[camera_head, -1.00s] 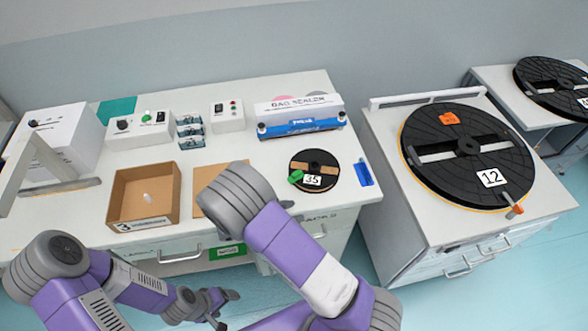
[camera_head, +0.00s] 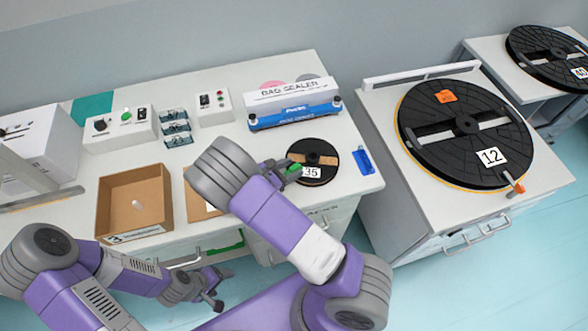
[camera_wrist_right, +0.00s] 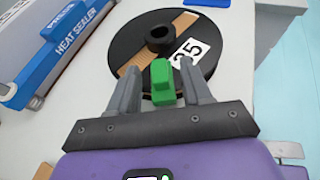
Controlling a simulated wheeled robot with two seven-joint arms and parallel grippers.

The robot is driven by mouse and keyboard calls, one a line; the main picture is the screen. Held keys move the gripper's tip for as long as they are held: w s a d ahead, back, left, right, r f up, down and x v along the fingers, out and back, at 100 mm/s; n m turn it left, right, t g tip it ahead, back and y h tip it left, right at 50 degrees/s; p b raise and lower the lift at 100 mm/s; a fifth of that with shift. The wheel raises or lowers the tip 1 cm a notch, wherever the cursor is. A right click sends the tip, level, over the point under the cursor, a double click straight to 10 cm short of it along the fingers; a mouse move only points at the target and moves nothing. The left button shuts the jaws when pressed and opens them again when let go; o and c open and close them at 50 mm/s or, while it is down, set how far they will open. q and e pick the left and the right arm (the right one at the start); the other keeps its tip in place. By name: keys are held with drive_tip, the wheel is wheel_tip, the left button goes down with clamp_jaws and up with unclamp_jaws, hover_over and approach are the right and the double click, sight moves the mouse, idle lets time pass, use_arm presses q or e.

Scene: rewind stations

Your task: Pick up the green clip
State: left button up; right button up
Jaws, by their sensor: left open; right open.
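In the right wrist view the clip (camera_wrist_right: 163,85) lies between the two grey fingers, with a visible gap at least on the left side. My right gripper (camera_head: 281,170) is open at the clip, its fingers pointing toward the reel; it partly hides the clip in the head view. My left gripper (camera_head: 214,288) is open and empty, low in front of the bench drawers, away from the clip.
A blue bag sealer (camera_head: 293,115) stands behind the reel. A blue object (camera_head: 363,160) lies to the reel's right. A cardboard box (camera_head: 135,200) stands at the left. A large black reel (camera_head: 465,130) labelled 12 sits on the cabinet to the right.

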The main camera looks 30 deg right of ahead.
drive_tip(key=shift+d+f, duration=0.15)
drive_tip(key=shift+d, duration=0.1)
clamp_jaws()
